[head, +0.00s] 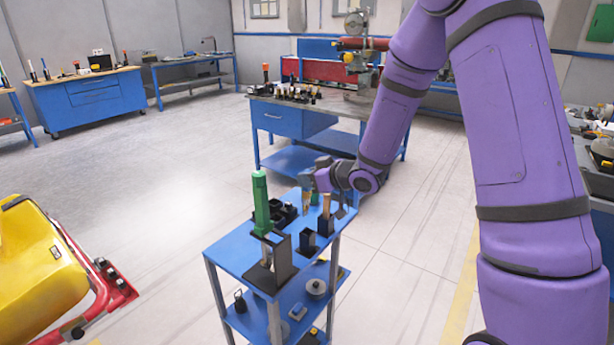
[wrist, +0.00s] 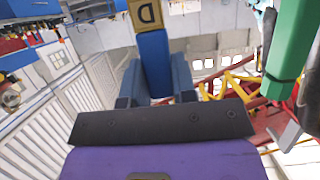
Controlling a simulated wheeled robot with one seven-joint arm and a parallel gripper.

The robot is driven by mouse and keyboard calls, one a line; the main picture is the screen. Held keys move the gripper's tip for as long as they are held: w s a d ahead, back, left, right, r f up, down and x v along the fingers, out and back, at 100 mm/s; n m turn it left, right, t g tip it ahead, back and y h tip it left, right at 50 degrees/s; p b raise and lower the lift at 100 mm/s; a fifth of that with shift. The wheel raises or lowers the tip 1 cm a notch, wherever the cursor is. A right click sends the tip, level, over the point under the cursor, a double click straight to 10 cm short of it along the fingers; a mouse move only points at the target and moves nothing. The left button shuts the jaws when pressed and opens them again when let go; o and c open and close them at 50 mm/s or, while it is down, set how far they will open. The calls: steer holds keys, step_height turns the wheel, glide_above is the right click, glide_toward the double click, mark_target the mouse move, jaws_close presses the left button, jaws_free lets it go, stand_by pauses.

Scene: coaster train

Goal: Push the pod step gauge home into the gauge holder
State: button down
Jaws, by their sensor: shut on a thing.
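My gripper (head: 314,182) is shut on a blue piece (wrist: 155,62) with a gold block marked D (wrist: 147,14) at its far end. I take this to be the pod step gauge. In the head view a tan part (head: 306,200) shows just below the fingers, above the blue cart top. Small black holders stand under and in front of my gripper, one of them an open black box (head: 308,243). I cannot tell for sure which is the gauge holder, nor whether the gauge touches one.
A tall green piece (head: 261,205) stands on the blue cart (head: 235,252), left of my gripper, and shows close at right in the wrist view (wrist: 292,50). A black upright stand (head: 280,258) is at the cart's front. A workbench (head: 281,118) stands behind. A yellow-and-red machine is at left.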

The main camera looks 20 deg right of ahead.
mark_target(309, 191)
steer(key=shift+f, duration=1.5)
step_height(309, 191, down, 10)
steer(key=shift+r, duration=0.2)
stand_by(4.9)
steer(key=shift+c, duration=0.2)
jaws_free()
steer(key=shift+s, duration=0.1)
steer(key=shift+d, duration=0.1)
